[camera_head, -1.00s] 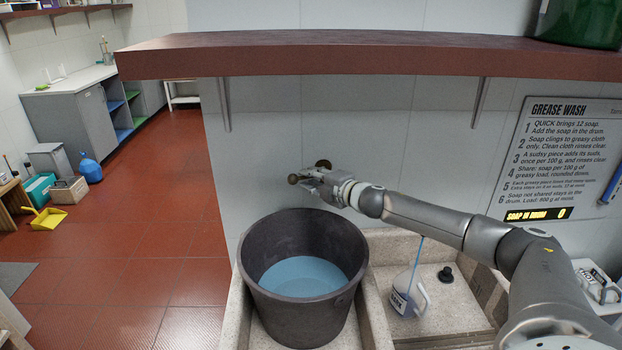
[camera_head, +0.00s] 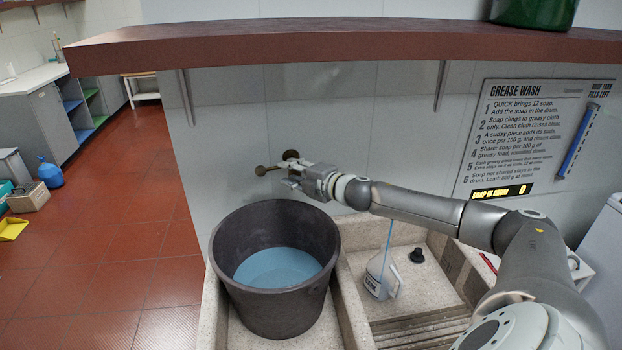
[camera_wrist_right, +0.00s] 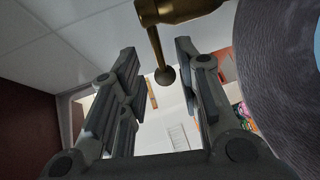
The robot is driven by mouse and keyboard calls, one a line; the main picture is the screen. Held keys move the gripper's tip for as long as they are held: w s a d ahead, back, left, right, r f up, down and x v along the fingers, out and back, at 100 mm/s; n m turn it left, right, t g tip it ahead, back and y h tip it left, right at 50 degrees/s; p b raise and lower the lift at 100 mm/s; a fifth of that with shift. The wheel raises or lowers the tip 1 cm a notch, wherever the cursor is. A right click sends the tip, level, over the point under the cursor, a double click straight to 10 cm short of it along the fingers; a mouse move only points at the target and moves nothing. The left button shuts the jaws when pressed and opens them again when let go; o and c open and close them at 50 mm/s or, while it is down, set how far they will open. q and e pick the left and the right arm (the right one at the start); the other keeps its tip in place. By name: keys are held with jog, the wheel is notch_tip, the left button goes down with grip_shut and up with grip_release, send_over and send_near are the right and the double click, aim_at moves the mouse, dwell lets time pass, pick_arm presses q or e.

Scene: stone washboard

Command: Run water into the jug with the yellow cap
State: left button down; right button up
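A small pale jug (camera_head: 376,282) with a dark label and a handle stands tilted in the picture in the right-hand stone basin. A thin blue stream (camera_head: 389,238) comes down to its top; the stream's upper end is hidden by my right arm. No yellow cap can be made out. My right gripper (camera_head: 288,184) is open, just below and right of the lever. In the right wrist view, the lever's ball (camera_wrist_right: 165,76) shows between the spread fingers. My left gripper is not in view.
The dark drum (camera_head: 228,240), holding blue water (camera_head: 277,268), stands in the left basin. A black knob-like piece (camera_head: 416,256) lies near the jug. A brown shelf (camera_head: 350,40) runs above my arm. A sign (camera_head: 530,140) hangs on the right wall. Red floor is open at left.

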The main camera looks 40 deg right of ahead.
jog(key=s+r, duration=0.1)
jog(key=s, duration=0.6)
jog(key=shift+d+r, duration=0.15)
jog(key=shift+d, duration=0.1)
dwell(0.5)
dwell(0.4)
